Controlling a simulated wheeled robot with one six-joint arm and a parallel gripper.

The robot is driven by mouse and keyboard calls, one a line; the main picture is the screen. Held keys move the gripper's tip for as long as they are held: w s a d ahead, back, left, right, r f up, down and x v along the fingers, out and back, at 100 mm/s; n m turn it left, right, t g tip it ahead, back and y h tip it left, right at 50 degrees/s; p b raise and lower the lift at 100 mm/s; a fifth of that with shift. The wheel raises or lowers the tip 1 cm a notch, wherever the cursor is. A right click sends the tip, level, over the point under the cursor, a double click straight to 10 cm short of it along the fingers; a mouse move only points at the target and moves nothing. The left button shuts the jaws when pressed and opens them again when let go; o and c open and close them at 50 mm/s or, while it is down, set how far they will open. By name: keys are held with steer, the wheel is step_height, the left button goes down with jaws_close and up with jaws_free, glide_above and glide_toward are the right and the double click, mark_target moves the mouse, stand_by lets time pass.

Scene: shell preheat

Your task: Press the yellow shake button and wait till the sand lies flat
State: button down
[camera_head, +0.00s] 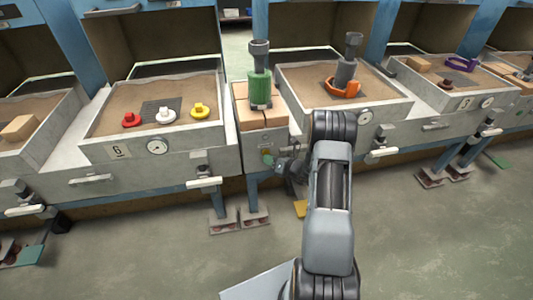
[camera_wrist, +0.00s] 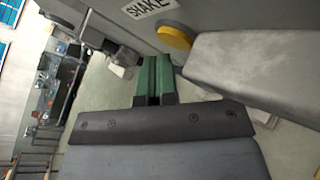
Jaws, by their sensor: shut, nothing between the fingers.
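The yellow shake button (camera_wrist: 175,37) shows in the wrist view at upper centre, beside a "SHAKE" label (camera_wrist: 148,7) on a grey panel. A grey block covers part of the button's right side. My gripper (camera_wrist: 153,65) has green fingers, shut and empty, just below and left of the button in the picture. Whether they touch it I cannot tell. In the head view my gripper (camera_head: 279,165) is by the stand between two sand boxes; the button is not clear there. Sand lies in the left box (camera_head: 102,150) and the middle box (camera_head: 395,112).
Red (camera_head: 131,120), white (camera_head: 165,115) and yellow (camera_head: 200,111) pieces lie on the left sand. An orange piece (camera_head: 342,88) sits on the middle sand. A green cylinder (camera_head: 259,88) stands on the stand. Levers stick out along the box fronts. The floor in front is clear.

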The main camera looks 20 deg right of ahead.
steer(key=s, duration=0.2)
steer(key=s+a+p, duration=0.1)
steer(key=s, duration=0.1)
steer(key=shift+s, duration=0.35)
stand_by(0.7)
